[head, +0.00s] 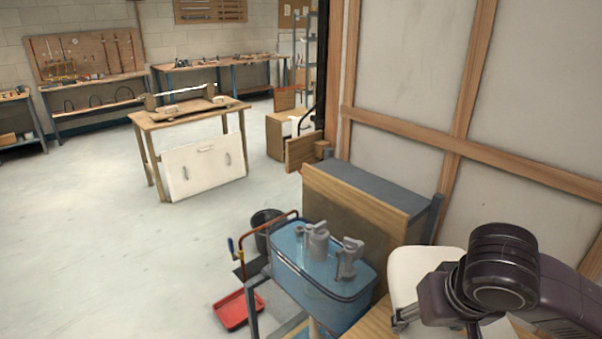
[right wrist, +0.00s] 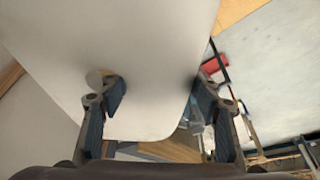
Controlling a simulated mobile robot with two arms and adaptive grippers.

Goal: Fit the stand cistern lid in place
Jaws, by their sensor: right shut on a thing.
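The stand cistern looks to be the blue open-topped tank (head: 318,292) on a blue frame in the head view. Two grey fittings (head: 316,240) stand up out of it. My right gripper (head: 402,318) is to the right of the tank, shut on a white panel with rounded corners, which looks like the cistern lid (head: 428,272). The lid is apart from the tank in the picture and partly hidden by my arm. In the right wrist view the lid (right wrist: 110,35) fills much of the picture around my right gripper (right wrist: 160,98). My left gripper is not in view.
A wooden cabinet with a grey top (head: 365,188) stands close behind the tank. A framed partition wall (head: 530,120) closes the right side. A red tray (head: 238,309) and black bucket (head: 266,222) are on the floor by the frame. The floor at left is clear.

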